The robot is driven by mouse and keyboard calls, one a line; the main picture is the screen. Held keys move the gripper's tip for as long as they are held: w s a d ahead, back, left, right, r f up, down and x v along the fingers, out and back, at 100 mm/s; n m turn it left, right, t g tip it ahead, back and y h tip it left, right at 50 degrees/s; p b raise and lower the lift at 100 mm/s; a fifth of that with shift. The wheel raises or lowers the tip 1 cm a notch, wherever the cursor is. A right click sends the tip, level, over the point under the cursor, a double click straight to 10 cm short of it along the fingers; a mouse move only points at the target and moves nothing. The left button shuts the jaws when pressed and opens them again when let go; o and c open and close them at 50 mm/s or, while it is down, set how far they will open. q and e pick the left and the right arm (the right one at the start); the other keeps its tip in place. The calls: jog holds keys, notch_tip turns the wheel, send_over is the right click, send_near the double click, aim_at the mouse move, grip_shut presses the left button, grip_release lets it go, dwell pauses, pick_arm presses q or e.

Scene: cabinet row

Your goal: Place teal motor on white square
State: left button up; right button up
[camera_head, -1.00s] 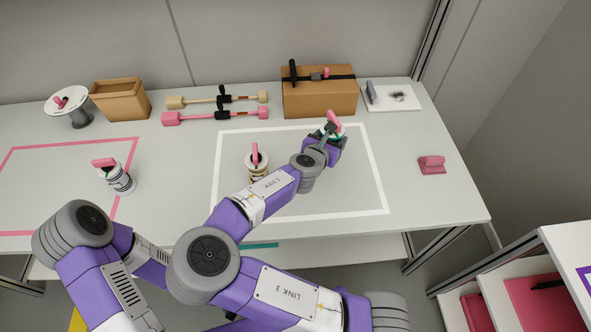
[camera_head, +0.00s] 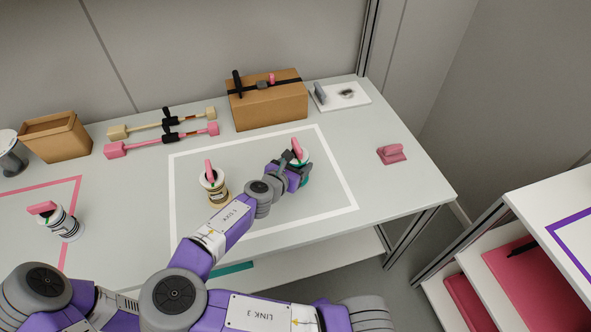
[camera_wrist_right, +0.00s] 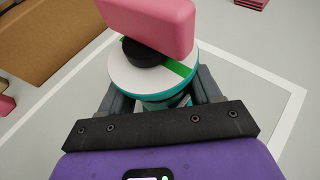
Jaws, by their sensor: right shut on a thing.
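The teal motor (camera_wrist_right: 150,80) has a white top, a teal body and a pink handle block on a black knob. It shows in the head view too (camera_head: 301,159), inside the white square (camera_head: 345,180) towards its right side. My right gripper (camera_head: 293,172) is shut on the motor's body; its fingers lie on both sides of it in the right wrist view (camera_wrist_right: 160,100). The motor looks upright. Its base is mostly hidden, so I cannot tell whether it touches the table. My left gripper is not in view.
A yellow-banded motor (camera_head: 214,188) stands inside the white square at left. A black-banded motor (camera_head: 60,224) stands by the pink square (camera_head: 66,215). A cardboard box (camera_head: 268,104), a white plate (camera_head: 342,95) and pink and cream bars (camera_head: 160,143) line the back. A pink block (camera_head: 391,153) lies at right.

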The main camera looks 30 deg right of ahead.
jog(key=shift+f, duration=0.65)
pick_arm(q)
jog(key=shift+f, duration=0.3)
pick_arm(e)
jog(key=shift+r, duration=0.1)
jog(key=o, duration=1.5)
jog(key=shift+c, duration=0.2)
